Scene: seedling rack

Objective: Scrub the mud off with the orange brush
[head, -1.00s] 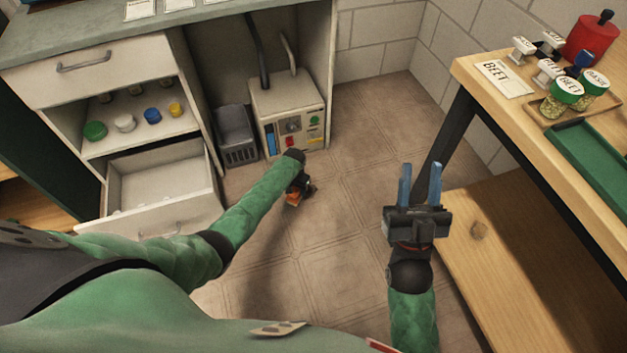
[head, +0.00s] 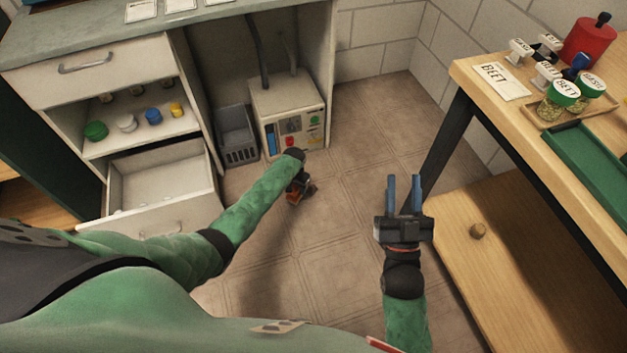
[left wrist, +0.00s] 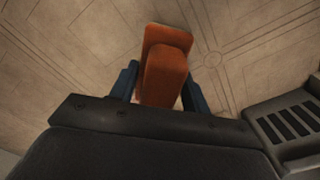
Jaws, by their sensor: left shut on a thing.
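The orange brush (left wrist: 165,75) is between the two blue fingers of my left gripper (left wrist: 165,90) in the left wrist view, its orange body pointing away from the palm. In the head view my left gripper (head: 299,190) is low over the floor, in front of the grey machine, and only a little orange shows. The brush's bristles cannot be made out. My right gripper (head: 404,192) is open and empty, fingers pointing up, left of the wooden bench.
A boxy machine with coloured controls (head: 290,112) and a grey crate (head: 237,135) stand by the cabinet. The cabinet's lower drawer (head: 160,215) is open. Seed jars (head: 558,98), a red can (head: 588,42) and a green tray (head: 590,155) are on the bench top. The middle floor is clear.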

